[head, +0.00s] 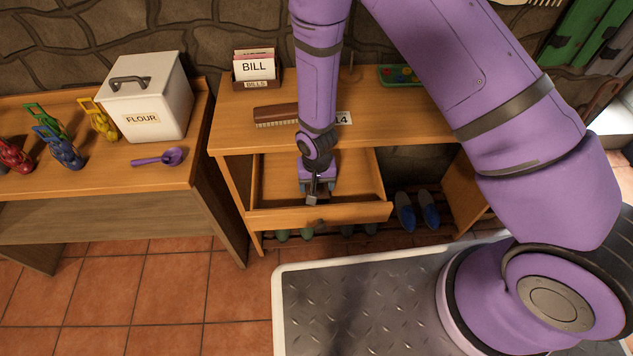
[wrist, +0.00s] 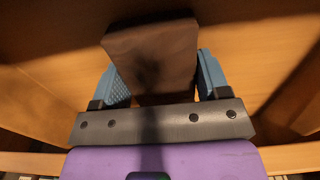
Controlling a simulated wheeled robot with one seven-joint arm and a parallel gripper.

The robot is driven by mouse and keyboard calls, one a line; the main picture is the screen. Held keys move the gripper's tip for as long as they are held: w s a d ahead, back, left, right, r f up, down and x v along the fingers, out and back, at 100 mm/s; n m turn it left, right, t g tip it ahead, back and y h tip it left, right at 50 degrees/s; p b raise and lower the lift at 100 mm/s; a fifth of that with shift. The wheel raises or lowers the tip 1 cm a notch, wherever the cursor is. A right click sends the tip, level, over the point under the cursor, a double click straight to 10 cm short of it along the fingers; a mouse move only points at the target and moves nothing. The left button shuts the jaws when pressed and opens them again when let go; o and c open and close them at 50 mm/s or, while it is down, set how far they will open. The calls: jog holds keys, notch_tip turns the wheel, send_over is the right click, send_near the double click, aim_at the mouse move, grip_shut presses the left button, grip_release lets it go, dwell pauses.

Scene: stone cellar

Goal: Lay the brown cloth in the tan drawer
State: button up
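The tan drawer (head: 378,211) stands pulled open under the right-hand table in the head view. My gripper (head: 316,190) points down into the drawer's opening, near its front board. In the wrist view, my gripper (wrist: 163,80) has its two blue fingers on either side of the brown cloth (wrist: 150,50), which looks like a thick folded block. The fingers appear closed on it. In the head view, only a small dark part of the cloth shows below the fingers. I cannot tell whether it touches the drawer floor.
On the table above are a brush (head: 275,115), a bill box (head: 255,70) and a green tray (head: 398,76). Blue shoes (head: 428,209) stand on a rack below. The left table holds a flour tin (head: 148,98), a purple scoop (head: 160,158) and several coloured figures.

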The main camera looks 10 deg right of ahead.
jog(key=o, duration=0.4)
jog(key=shift+r, duration=0.1)
jog(key=w+d+r+t, duration=0.1)
jog(key=d+r, duration=0.2)
jog(key=r, duration=1)
jog(key=w+d+r, duration=0.1)
jog(key=d+r, duration=0.1)
jog(key=r, duration=1)
jog(key=s+d+r+t, duration=0.25)
jog(key=d+r, duration=0.55)
jog(key=r, duration=0.6)
jog(key=shift+t, duration=0.85)
jog(key=s+d+r, duration=0.4)
jog(key=s, duration=0.2)
jog(key=s+d+r, duration=0.3)
jog(key=s+r, duration=0.2)
jog(key=s, duration=0.1)
jog(key=s+d+r, duration=0.4)
jog(key=s, duration=0.2)
jog(key=shift+d+r, duration=0.3)
jog(key=shift+r, duration=0.1)
